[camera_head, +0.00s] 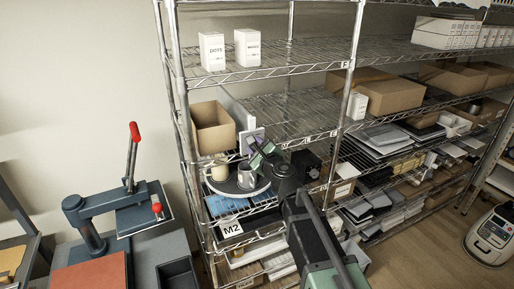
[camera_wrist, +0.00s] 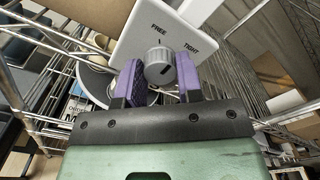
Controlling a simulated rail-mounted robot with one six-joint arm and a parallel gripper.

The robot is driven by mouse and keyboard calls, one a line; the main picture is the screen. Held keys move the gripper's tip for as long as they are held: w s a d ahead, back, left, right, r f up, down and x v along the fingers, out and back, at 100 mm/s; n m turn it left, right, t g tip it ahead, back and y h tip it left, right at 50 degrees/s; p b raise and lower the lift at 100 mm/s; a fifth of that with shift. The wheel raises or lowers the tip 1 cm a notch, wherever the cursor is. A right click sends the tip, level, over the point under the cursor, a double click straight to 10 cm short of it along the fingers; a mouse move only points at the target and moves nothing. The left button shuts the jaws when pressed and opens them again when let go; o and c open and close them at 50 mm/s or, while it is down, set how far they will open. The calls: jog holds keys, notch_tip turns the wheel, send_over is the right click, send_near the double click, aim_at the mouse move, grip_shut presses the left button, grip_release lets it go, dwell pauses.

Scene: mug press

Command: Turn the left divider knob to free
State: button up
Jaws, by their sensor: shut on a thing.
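The left divider knob (camera_wrist: 158,67) is a grey round knob with a dark pointer mark, on a white plate (camera_wrist: 130,48) labelled FREE and TIGHT. In the wrist view my gripper (camera_wrist: 160,75) has its two purple-padded fingers on either side of the knob, shut on it. In the head view my gripper (camera_head: 262,150) reaches in at the shelf, in front of the white divider (camera_head: 238,112), and the knob itself is hidden.
A round tray (camera_head: 214,188) with mugs sits on the shelf below my gripper. An open cardboard box (camera_head: 212,128) stands to the left. Wire shelves and metal posts (camera_head: 180,120) are close around the arm. A press with red handles (camera_head: 132,165) stands at the left.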

jog(key=n, duration=0.7)
dwell(0.5)
jog(key=o, duration=0.9)
jog(key=v, duration=1.1)
jog(key=shift+w, duration=0.1)
